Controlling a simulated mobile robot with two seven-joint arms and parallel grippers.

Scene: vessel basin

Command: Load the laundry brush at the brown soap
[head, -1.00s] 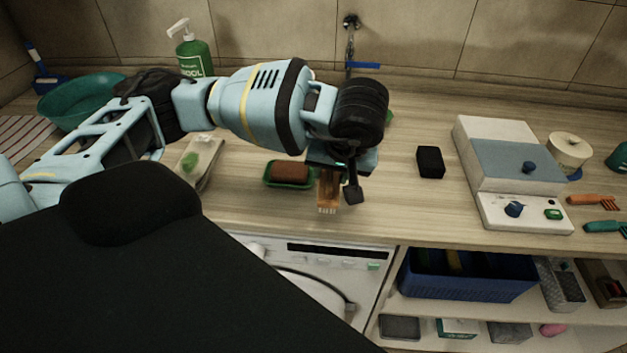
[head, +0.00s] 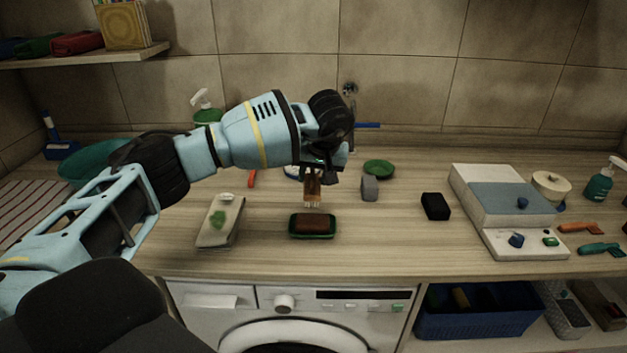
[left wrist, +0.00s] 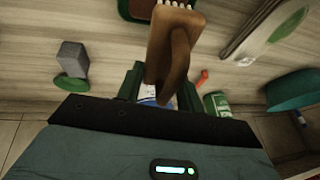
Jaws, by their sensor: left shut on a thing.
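The brown soap (head: 313,223) lies in a green dish (head: 292,234) near the counter's front edge. My left gripper (head: 318,172) is shut on the laundry brush (head: 312,190), which has a brown wooden body and pale bristles at its lower end. In the head view the brush hangs upright above and just behind the soap dish, apparently clear of it. In the left wrist view the brush (left wrist: 172,45) reaches away from the fingers (left wrist: 158,92), with its bristles by the dish (left wrist: 135,10). My right gripper is not in view.
A grey block (head: 370,188) and a green round dish (head: 379,168) stand right of the gripper. A black block (head: 435,206) and a white-and-grey box (head: 508,200) are further right. The counter between soap and black block is clear.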

